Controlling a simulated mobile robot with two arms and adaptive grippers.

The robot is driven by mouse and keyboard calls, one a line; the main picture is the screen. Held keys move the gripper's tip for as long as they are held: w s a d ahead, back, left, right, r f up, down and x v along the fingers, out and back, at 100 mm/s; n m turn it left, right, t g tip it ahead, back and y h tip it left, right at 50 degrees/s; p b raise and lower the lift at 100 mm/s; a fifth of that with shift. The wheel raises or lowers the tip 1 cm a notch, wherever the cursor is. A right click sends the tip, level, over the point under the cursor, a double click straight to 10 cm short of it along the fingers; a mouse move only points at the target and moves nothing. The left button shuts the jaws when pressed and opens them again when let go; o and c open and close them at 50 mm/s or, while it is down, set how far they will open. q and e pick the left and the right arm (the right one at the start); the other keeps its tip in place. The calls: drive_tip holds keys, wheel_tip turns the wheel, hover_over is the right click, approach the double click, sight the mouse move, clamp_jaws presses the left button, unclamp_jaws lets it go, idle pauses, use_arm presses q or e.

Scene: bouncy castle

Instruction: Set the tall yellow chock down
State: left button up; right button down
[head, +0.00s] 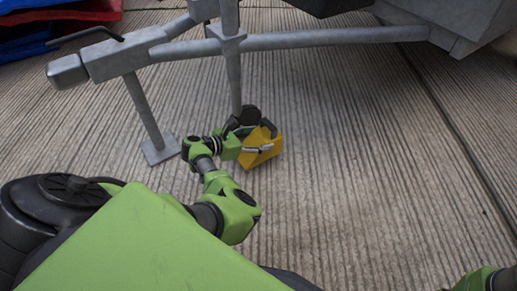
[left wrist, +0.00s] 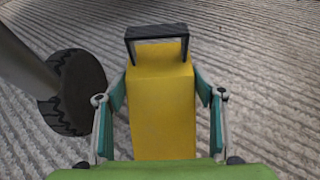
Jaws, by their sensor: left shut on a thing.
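The tall yellow chock (head: 265,141) is in the middle of the head view, close to the jockey wheel (head: 249,116). In the left wrist view the yellow chock (left wrist: 160,105) fills the centre, with a dark handle (left wrist: 157,32) at its far end. My left gripper (head: 256,149) is shut on the chock, and its fingers flank both sides in the left wrist view (left wrist: 161,105). I cannot tell whether the chock touches the ground. My right gripper is out of view; only a green piece of my right arm shows at the bottom right corner.
The grey trailer frame (head: 290,40) crosses the top, with a post and foot plate (head: 160,150) at left. The wheel (left wrist: 80,90) stands left of the chock in the left wrist view. The grooved deck (head: 360,180) is clear at right.

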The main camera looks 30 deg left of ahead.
sight(258, 144)
use_arm(q)
drive_tip(key=shift+f+b, duration=1.6)
drive_tip(key=shift+f, duration=0.25)
drive_tip(key=shift+r, duration=0.1)
drive_tip(key=o, duration=1.6)
